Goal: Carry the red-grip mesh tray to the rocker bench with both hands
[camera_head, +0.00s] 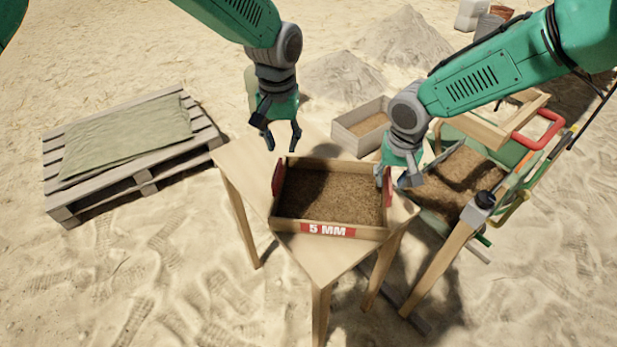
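The wooden tray marked "5 MM" (330,231) stands on a small wooden table (245,166). Brown soil fills it, so any mesh bottom is hidden. It has a red grip at its left end (277,178) and another at its right end (388,190). My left gripper (283,141) is open and empty above the tray's back left corner, apart from the left grip. My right gripper (396,181) is open at the right end, its fingers spread on either side of the right grip; contact is unclear. I cannot surely identify the rocker bench.
A wooden box of soil (345,138) stands behind the tray. At right are a green soil-filled barrow (430,193), a wooden frame with a red handle (535,131) and a wooden post (440,262). A pallet (165,166) bears a green sack (125,137). Open sand lies in front.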

